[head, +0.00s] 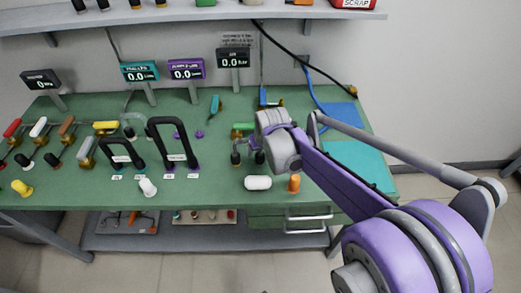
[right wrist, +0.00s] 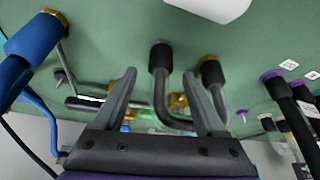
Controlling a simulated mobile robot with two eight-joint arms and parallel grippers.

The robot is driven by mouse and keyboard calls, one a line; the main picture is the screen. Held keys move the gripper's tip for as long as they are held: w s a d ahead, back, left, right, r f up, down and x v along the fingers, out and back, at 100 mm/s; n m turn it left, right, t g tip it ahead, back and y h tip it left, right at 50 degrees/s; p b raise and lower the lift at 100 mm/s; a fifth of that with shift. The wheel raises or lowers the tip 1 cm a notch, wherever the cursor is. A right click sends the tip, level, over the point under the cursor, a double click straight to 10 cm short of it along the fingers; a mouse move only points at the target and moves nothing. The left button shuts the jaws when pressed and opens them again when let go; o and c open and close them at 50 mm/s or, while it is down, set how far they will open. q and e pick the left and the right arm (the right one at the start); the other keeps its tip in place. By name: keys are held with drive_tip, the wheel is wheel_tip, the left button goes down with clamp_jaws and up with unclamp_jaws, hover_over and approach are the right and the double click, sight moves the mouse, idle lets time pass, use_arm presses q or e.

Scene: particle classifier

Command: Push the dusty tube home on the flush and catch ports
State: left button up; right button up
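A dark grey U-shaped tube with black end sleeves (right wrist: 161,90) shows in the right wrist view; I take it to be the dusty tube. One sleeve (right wrist: 212,72) meets a gold fitting (right wrist: 208,58); I cannot tell how far either end is seated. In the head view, two black ends (head: 235,158) show beside my right gripper (head: 248,152), whose fingers are mostly hidden there. In the right wrist view my right gripper (right wrist: 159,74) is open, its fingers apart, with one tube leg showing between them. Port labels are not readable. My left gripper is not in view.
Two black looped tubes (head: 171,128) stand left of my right gripper. A white cylinder (head: 258,183) and an orange piece (head: 294,183) lie in front. Display stands (head: 235,62) line the back. A blue-sleeved hose (right wrist: 36,35) is near the gripper. A shelf (head: 200,13) overhangs the bench.

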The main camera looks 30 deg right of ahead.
drive_tip(key=p+v, duration=0.1)
drive_tip(key=v, duration=1)
drive_tip(key=shift+a+f, duration=0.1)
idle(0.4)
drive_tip(key=s+a+f+n+p, duration=0.1)
drive_tip(key=s+a+f+p, duration=0.1)
drive_tip(key=s+a, duration=0.4)
drive_tip(key=s+a+f+n+t+y+p, duration=0.1)
drive_tip(key=s+a+f+n+p, duration=0.1)
drive_tip(key=s+a, duration=0.4)
drive_tip(key=s+p, duration=0.1)
drive_tip(key=s, duration=0.1)
drive_tip(key=shift+s+a+n, duration=0.2)
drive_tip(key=shift+s+n, duration=0.1)
drive_tip(key=shift+s, duration=0.1)
idle(0.8)
